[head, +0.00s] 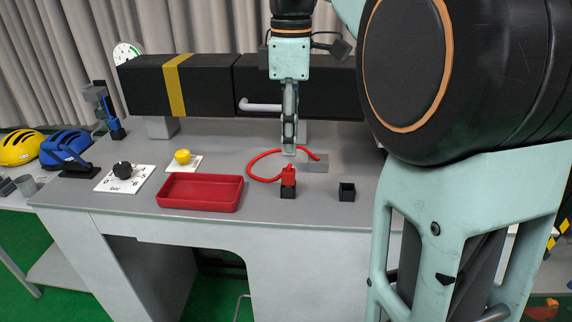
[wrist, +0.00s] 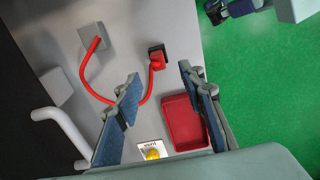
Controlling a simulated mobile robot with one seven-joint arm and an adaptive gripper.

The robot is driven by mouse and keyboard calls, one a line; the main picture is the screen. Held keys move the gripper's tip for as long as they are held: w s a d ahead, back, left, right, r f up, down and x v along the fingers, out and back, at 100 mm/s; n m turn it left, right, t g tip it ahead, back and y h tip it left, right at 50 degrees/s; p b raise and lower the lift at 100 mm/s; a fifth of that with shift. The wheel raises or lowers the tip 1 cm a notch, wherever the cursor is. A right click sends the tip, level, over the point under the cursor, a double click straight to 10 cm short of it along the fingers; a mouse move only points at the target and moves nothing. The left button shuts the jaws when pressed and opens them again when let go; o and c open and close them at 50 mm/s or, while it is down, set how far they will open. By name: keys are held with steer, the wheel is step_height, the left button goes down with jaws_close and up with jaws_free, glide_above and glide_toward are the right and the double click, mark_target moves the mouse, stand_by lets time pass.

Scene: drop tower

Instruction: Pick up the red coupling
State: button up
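The red coupling (head: 289,173) stands at the front of the grey workbench, in or on a small black block (head: 288,192). A red hose (head: 254,165) loops from it back to a grey block (head: 317,163). In the wrist view the coupling (wrist: 158,64) shows beyond and between my fingertips, not touched. My gripper (head: 289,151) points down above the bench, a little behind the coupling. In the wrist view my gripper (wrist: 160,76) is open, with nothing between its fingers. How the coupling sits in the black block is not clear.
A red tray (head: 200,206) lies left of the coupling; an empty-looking black block (head: 347,192) stands right. A yellow knob (head: 183,157) and a black dial (head: 122,170) are further left. A black beam with a white handle (head: 260,106) runs behind.

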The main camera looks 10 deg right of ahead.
mark_target(289, 170)
step_height(289, 170, down, 3)
steer(key=shift+s+f, duration=0.1)
steer(key=shift+w+f+b, duration=0.15)
steer(key=shift+w+f, duration=0.05)
steer(key=shift+f, duration=1.3)
steer(key=shift+w+f+b, duration=0.15)
steer(key=shift+f, duration=1.35)
steer(key=shift+c, duration=0.4)
steer(key=c, duration=0.9)
